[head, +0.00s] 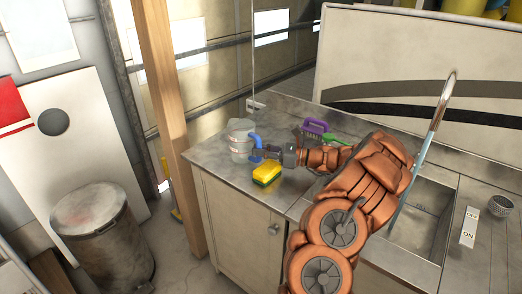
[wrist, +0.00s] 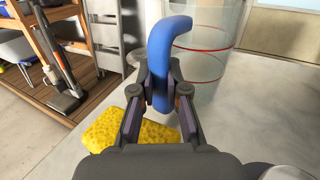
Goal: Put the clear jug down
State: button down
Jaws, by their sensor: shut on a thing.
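The clear jug (head: 240,137) has a blue handle and red lines around its body. It is upright at the left end of the grey counter (head: 215,157) in the head view. In the wrist view the jug (wrist: 205,70) fills the upper middle, with its blue handle (wrist: 160,65) between my fingers. My gripper (wrist: 162,95) is shut on the handle; in the head view my gripper (head: 271,153) reaches the jug from the right. Whether the jug's base touches the counter or is slightly above it, I cannot tell.
A yellow sponge (head: 267,172) with a green side lies on the counter just in front of my gripper. A purple brush (head: 315,126) lies behind my arm. A sink (head: 420,215) is at the right. The counter's left edge is close to the jug.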

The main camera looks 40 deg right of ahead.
jog(key=shift+f, duration=0.15)
jog(key=c, duration=1.1)
grip_release()
jog(key=shift+c, duration=0.2)
jog(key=c, duration=0.4)
jog(key=shift+o, duration=0.2)
jog(key=shift+s+d, duration=0.15)
jog(key=shift+s+d, duration=0.35)
jog(key=shift+s, duration=0.1)
jog(key=shift+p, duration=0.3)
jog(key=shift+p+v, duration=1.75)
jog(key=shift+v, duration=5)
